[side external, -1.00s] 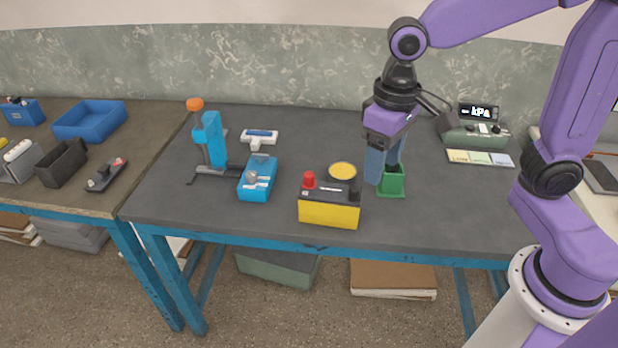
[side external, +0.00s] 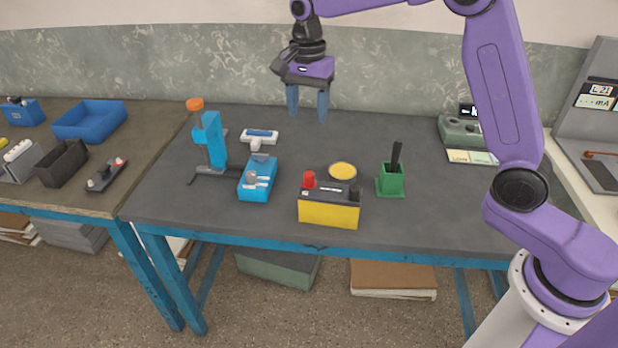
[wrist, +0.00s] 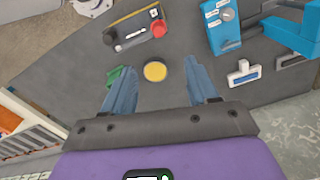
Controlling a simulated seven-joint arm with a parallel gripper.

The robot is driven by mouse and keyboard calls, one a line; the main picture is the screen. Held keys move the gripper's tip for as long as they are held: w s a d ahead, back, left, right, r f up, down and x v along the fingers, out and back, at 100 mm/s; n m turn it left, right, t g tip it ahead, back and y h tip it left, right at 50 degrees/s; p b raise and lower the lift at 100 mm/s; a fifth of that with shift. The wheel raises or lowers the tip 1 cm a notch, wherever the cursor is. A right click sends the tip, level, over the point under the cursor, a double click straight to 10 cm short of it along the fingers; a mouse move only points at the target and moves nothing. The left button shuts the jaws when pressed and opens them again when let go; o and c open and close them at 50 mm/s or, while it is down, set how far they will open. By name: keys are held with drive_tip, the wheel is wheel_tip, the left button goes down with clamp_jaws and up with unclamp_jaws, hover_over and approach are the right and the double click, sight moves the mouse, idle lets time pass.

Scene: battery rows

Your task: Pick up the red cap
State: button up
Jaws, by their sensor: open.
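The red cap (side external: 309,177) sits on the left end of the top of a yellow and black battery (side external: 329,210). In the wrist view the red cap (wrist: 158,29) shows at the top, beyond my fingertips, on the battery's end. My gripper (side external: 308,116) is open and empty, raised over the back of the table, behind the battery. In the wrist view its two blue fingers (wrist: 160,72) are spread apart, with a yellow disc (wrist: 155,71) seen between them.
A green holder (side external: 390,181) with a black stick stands right of the battery. A blue device (side external: 258,180) and a blue stand with an orange top (side external: 210,140) are to the left. A white and blue tool (side external: 259,139) lies behind. The table's back middle is clear.

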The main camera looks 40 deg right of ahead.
sight(309, 174)
wheel_tip(309, 174, down, 17)
drive_tip(key=shift+s+f, duration=0.1)
drive_tip(key=c, duration=1.1)
